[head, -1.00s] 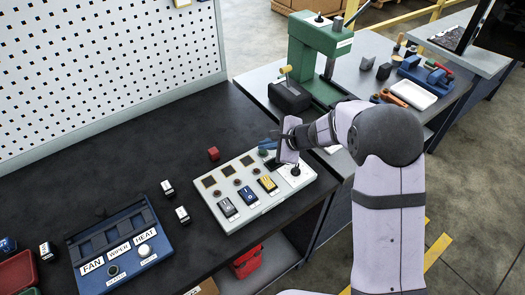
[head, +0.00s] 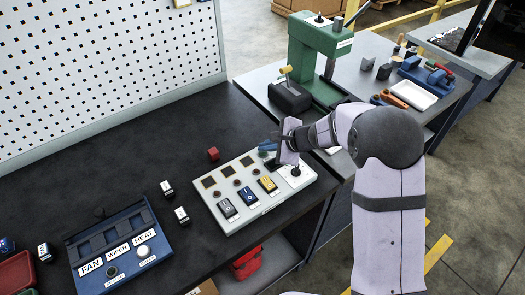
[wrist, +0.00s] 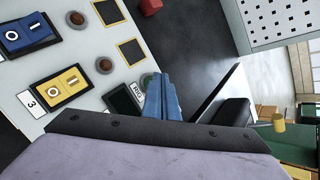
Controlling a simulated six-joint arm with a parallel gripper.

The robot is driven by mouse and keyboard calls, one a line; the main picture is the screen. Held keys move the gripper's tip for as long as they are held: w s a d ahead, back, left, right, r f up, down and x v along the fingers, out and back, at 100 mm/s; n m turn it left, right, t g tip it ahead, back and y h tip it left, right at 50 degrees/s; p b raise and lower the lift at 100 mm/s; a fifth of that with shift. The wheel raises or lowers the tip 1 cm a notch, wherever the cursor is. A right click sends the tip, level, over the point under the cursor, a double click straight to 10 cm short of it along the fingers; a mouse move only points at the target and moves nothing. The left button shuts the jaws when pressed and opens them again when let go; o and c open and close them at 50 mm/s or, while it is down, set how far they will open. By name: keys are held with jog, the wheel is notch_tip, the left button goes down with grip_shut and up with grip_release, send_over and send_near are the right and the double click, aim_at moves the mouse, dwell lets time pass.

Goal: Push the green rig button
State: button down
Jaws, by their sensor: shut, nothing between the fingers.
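The white control panel (head: 262,207) lies on the dark bench.
A green press (head: 318,45) stands beyond to the right. Bench left of the panel is partly clear.

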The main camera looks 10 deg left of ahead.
aim_at(266, 154)
jog(key=shift+f, duration=0.1)
dwell(0.3)
jog(key=shift+r+p, duration=0.5)
jog(key=shift+r, duration=0.35)
notch_tip(266, 154, up, 6)
jog(key=p, duration=0.4)
jog(key=shift+p, duration=0.35)
jog(key=s+d+n+g+h, duration=0.2)
jog(key=s+d+n+h, duration=0.2)
jog(key=s+d+n, duration=0.3)
jog(key=s+d+n+g+h, duration=0.3)
jog(key=s+d+n, duration=0.5)
jog(key=s+d, duration=0.9)
jog(key=s, duration=0.6)
jog(key=shift+d+f+n+h, duration=0.2)
jog(key=shift+n+h, duration=0.1)
jog(key=shift+h, duration=0.1)
